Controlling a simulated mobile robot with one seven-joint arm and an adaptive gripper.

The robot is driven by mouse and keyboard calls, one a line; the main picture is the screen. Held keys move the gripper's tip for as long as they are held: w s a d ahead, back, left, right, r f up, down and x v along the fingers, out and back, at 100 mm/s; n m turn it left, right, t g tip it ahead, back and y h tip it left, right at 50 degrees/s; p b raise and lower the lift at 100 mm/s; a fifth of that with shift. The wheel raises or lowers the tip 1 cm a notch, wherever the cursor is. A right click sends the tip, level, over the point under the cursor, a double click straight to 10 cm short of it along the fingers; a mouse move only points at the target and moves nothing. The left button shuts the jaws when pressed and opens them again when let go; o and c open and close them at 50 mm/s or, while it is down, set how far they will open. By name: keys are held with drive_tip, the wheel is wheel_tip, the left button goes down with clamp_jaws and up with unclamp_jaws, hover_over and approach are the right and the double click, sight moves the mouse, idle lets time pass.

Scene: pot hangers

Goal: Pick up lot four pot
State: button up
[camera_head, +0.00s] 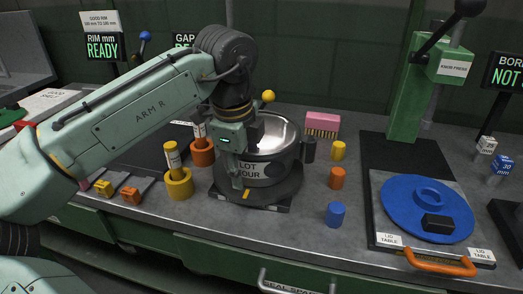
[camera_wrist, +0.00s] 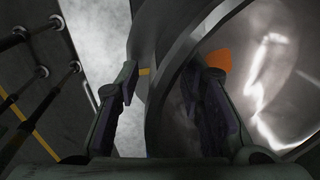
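The lot four pot (camera_head: 280,172), a grey metal pot with a shiny inside, stands upright on a dark round base (camera_head: 290,188) in the middle of the bench. My gripper (camera_head: 241,165) is pointing down at the pot's left rim. In the wrist view my gripper (camera_wrist: 168,95) has its fingers apart, one on each side of the pot's wall (camera_wrist: 160,125). The left finger is outside the pot and the right finger is inside. A gap shows between the left finger and the wall; whether the right finger touches it I cannot tell. The fingertip inside is hidden in the head view.
Orange and yellow cups (camera_head: 179,185) stand left of the pot. Small yellow, orange and blue cylinders (camera_head: 335,214) stand to its right. A green knob press (camera_head: 408,95) and a blue lid (camera_head: 400,208) on a tray are further right.

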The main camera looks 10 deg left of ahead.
drive_tip(key=shift+c, duration=0.5)
clamp_jaws()
drive_tip(key=shift+r, duration=0.1)
idle(0.4)
